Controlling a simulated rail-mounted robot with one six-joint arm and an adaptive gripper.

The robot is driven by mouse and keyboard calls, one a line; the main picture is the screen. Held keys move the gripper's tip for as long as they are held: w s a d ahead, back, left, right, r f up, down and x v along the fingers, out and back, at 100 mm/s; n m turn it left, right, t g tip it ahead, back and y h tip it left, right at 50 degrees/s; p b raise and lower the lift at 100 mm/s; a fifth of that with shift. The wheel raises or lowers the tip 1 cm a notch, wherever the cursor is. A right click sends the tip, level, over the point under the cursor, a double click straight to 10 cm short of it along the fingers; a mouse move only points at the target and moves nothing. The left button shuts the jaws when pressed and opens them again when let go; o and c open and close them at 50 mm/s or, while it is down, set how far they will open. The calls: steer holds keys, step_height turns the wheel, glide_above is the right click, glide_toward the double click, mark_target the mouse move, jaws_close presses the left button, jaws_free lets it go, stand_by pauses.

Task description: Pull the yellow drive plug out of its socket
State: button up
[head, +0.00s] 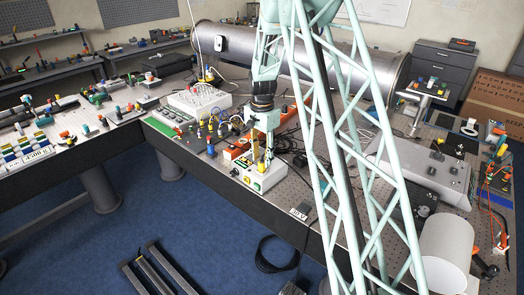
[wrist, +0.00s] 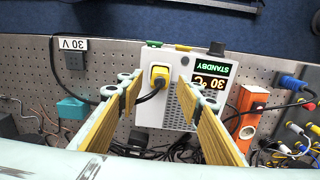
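The yellow drive plug (wrist: 158,78) sits in the top of a white box (wrist: 150,115), with a black cable running from it, in the wrist view. The box has a display (wrist: 211,81) reading STANDBY and 30 °C. My gripper (wrist: 160,84) is open, with one yellow-padded finger on each side of the plug in this view. Gaps show between the plug and both fingers, and the gripper is empty. How far the fingertips are above the plug is hard to tell. In the head view my gripper (head: 258,161) is directly over the white box (head: 268,179), and the plug is mostly hidden.
An orange block (wrist: 249,108) and several blue and yellow plugs with cables stand right of the box in the wrist view. A teal block (wrist: 72,108) and a 30 V label (wrist: 73,44) are at left. Dark cables lie close to the box.

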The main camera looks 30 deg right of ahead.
mark_target(262, 162)
steer(key=shift+f, duration=2.1)
steer(key=shift+c, duration=0.7)
jaws_close()
steer(key=shift+r+p, duration=0.25)
steer(key=shift+p, duration=0.05)
steer(key=shift+r+p, duration=0.4)
steer(key=shift+r, duration=1.4)
